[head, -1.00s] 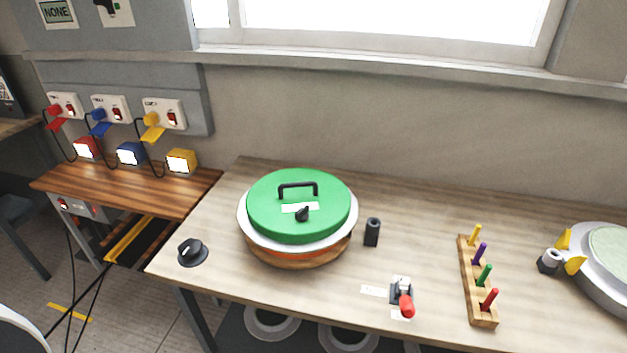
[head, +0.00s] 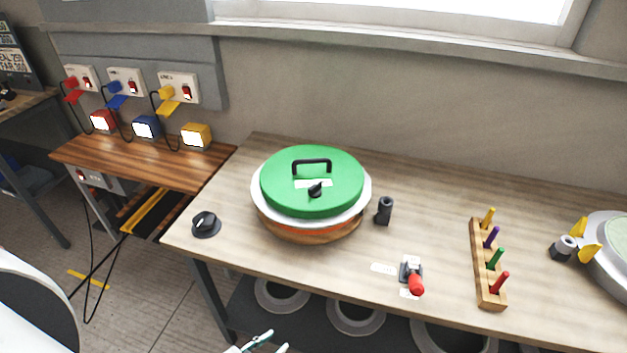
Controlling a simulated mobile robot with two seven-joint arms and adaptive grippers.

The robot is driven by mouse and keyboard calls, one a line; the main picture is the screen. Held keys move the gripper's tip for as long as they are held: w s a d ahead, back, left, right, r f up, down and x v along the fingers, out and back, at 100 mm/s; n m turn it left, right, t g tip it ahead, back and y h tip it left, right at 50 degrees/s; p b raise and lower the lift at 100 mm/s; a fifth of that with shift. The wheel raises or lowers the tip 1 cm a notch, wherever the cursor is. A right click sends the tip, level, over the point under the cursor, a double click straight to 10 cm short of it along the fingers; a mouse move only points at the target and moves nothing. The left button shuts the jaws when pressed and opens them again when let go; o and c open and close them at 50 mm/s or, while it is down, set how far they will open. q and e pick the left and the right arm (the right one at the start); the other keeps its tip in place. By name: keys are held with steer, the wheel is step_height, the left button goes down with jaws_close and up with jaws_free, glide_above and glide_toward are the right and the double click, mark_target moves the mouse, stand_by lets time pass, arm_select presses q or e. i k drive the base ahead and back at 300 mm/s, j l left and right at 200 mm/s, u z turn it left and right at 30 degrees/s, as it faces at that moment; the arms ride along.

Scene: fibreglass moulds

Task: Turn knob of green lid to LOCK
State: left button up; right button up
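The green lid (head: 335,200) sits on a round mould with a white rim and an orange-brown body on the table. It has a black arched handle (head: 311,163) and a small black knob (head: 315,190) in front of it, over a white label. The label's text is too small to read. My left gripper (head: 268,343) shows at the bottom edge, below and in front of the table, well away from the lid. Its two fingertips are apart and nothing shows between them. My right gripper is out of view.
On the wooden table (head: 232,240) are a black dial (head: 206,224), a black cylinder (head: 384,210), a red-handled toggle (head: 415,285) and a rack of coloured pegs (head: 480,265). Another round mould (head: 612,250) stands at the right edge. White rings lie on the shelf below.

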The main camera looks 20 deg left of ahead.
mark_target(315, 191)
steer(key=k+j+z, duration=0.15)
steer(key=j+z, duration=0.3)
steer(key=k+j+z, duration=0.25)
steer(key=z, duration=0.25)
steer(key=j, duration=0.1)
